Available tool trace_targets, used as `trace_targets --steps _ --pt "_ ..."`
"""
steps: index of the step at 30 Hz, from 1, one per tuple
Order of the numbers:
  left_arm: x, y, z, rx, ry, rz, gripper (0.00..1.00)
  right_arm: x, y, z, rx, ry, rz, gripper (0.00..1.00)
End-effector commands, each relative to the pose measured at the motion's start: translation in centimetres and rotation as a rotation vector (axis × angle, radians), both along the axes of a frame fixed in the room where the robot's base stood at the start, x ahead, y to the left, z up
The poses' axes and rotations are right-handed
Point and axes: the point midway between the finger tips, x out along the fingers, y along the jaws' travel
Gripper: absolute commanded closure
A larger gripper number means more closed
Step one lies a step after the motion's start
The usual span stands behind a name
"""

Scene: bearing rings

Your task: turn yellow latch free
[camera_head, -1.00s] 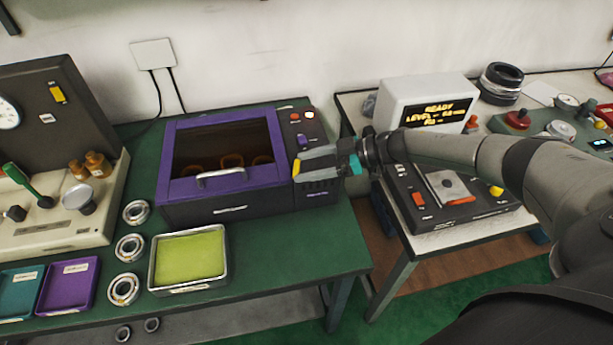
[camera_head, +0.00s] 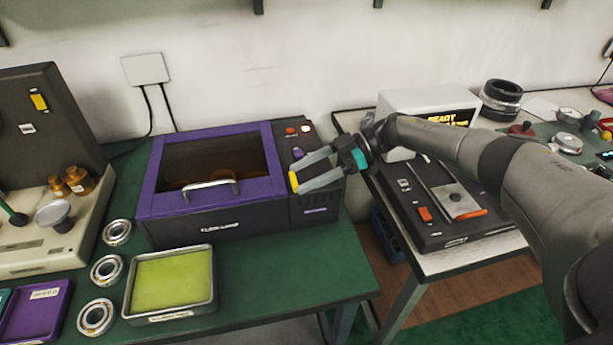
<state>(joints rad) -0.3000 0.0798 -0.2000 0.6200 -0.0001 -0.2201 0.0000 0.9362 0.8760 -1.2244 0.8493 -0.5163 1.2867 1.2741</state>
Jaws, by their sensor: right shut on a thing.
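The yellow latch (camera_head: 294,182) is a small upright bar on the right part of the purple-and-black machine's front. My right gripper (camera_head: 298,181) reaches in from the right and is shut on the latch, one grey finger at its upper end and one at its lower end. The machine's purple-framed lid (camera_head: 214,192) looks closed, with a silver handle (camera_head: 211,185) and a dark window. Ring shapes show dimly behind the window. My left gripper is not in view.
Several bearing rings (camera_head: 108,269) lie left of a metal tray with a yellow-green pad (camera_head: 171,280) on the green table (camera_head: 300,262). The control panel (camera_head: 303,141) sits close above my right gripper. A black device (camera_head: 448,205) stands on the right table under my arm.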

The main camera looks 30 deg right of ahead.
Motion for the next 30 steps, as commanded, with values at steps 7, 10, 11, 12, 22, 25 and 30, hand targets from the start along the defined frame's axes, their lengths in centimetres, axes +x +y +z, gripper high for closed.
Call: trace_targets --steps 7,10,11,12,22,25,30 --pt "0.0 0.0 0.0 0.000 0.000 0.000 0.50 -0.1 0.1 -0.2 -0.003 0.001 0.005 0.86" --pt "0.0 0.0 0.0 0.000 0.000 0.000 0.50 -0.1 0.2 -0.2 -0.003 0.001 0.005 0.23" --pt "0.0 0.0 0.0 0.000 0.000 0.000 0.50 -0.1 0.2 -0.2 -0.002 0.001 0.005 0.20" --pt "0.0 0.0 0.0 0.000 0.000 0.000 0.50 -0.1 0.1 -0.2 -0.002 0.001 0.005 0.16" --pt "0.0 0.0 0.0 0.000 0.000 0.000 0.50 0.0 0.1 0.0 0.000 0.000 0.002 0.00" --pt "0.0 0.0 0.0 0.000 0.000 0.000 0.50 -0.1 -0.1 0.1 -0.001 0.000 0.001 0.00" --pt "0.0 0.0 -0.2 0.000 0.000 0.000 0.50 -0.4 -2.0 0.8 -0.001 -0.002 0.000 0.00"
